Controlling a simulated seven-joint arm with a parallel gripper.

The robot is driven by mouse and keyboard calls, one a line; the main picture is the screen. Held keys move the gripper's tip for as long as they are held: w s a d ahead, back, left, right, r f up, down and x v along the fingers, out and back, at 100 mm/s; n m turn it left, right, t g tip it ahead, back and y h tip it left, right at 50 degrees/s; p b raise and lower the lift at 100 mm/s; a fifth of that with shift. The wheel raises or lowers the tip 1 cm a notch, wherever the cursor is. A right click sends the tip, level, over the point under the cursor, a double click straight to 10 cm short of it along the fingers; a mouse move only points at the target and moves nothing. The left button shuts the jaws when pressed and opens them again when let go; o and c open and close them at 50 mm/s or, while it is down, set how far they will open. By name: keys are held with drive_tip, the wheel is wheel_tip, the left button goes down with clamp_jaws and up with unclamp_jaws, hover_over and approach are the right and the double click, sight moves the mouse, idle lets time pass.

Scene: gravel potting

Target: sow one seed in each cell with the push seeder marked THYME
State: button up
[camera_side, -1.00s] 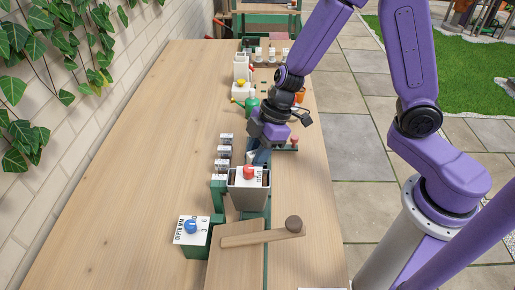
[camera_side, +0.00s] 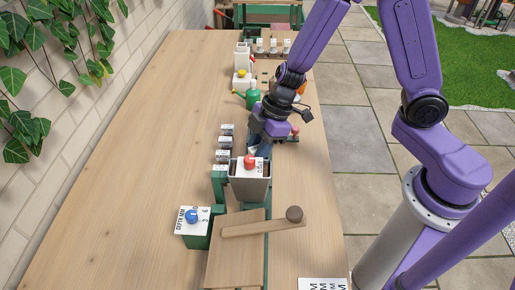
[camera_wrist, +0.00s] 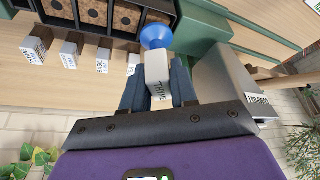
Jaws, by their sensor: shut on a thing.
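My gripper (camera_wrist: 158,92) is shut on a white push seeder (camera_wrist: 157,66) with a blue round end (camera_wrist: 156,36). The lettering on its side is partly hidden by the jaws and seems to begin "THY". A black cell tray (camera_wrist: 108,31) lies beyond the seeder in the wrist view; its visible cells hold brown fill with a dark hole. The blue end overlaps the tray's edge in the picture; I cannot tell whether it touches. In the side view my gripper (camera_side: 259,150) is behind the grey box with a red knob, which hides the seeder's lower part and the tray.
Several white labelled blocks (camera_side: 226,130) stand in a row left of my gripper. The grey box (camera_side: 250,185) with a red knob (camera_side: 250,162) stands close in front. A green box with a blue knob (camera_side: 192,216) and a wooden lever (camera_side: 262,229) are nearer. The left tabletop is clear.

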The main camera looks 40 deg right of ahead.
drive_tip(key=shift+f, duration=0.6)
idle(0.8)
drive_tip(key=shift+r, duration=1.5)
drive_tip(key=shift+w+d+f, duration=0.45)
drive_tip(key=shift+w+d, duration=0.25)
drive_tip(key=shift+w+d+f, duration=0.4)
drive_tip(key=shift+w+d, duration=0.25)
drive_tip(key=shift+d, duration=0.05)
drive_tip(key=shift+f, duration=0.65)
idle(0.4)
